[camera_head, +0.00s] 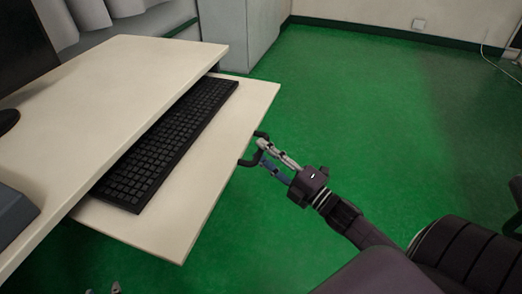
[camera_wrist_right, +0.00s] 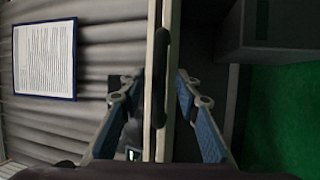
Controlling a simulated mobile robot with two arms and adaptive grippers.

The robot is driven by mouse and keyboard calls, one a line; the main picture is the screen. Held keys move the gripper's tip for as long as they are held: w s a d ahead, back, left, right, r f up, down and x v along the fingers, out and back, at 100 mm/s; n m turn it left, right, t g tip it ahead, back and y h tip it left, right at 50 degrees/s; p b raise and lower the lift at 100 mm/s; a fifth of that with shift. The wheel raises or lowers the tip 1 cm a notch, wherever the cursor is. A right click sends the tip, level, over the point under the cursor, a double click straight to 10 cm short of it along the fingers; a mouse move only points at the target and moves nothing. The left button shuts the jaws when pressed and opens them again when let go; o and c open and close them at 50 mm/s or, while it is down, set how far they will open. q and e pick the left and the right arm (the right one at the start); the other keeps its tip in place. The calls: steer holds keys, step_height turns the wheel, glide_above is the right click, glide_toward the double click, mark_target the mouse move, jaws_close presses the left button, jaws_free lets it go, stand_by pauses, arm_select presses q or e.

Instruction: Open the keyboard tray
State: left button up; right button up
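The keyboard tray (camera_head: 205,200) is a pale board pulled out from under the desk top, with a black keyboard (camera_head: 165,145) lying on it. A dark handle (camera_head: 246,161) sits at its outer edge; it also shows in the right wrist view (camera_wrist_right: 160,65). My right gripper (camera_head: 263,152) is at this handle. In the right wrist view its two fingers (camera_wrist_right: 160,80) stand apart on either side of the handle and the pale board edge, with gaps visible. Two small grey tips, apparently of my left gripper (camera_head: 102,289), show apart at the bottom edge of the head view.
The pale desk top (camera_head: 110,85) overhangs the tray, with a dark monitor (camera_head: 22,45) at the left. A grey cabinet (camera_head: 240,30) stands behind the desk. The green floor (camera_head: 370,120) right of the tray is clear. A paper sheet (camera_wrist_right: 45,58) hangs on a grey surface.

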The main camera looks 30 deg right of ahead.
steer(key=v, duration=1)
steer(key=shift+s, duration=0.35)
steer(key=shift+w, duration=0.1)
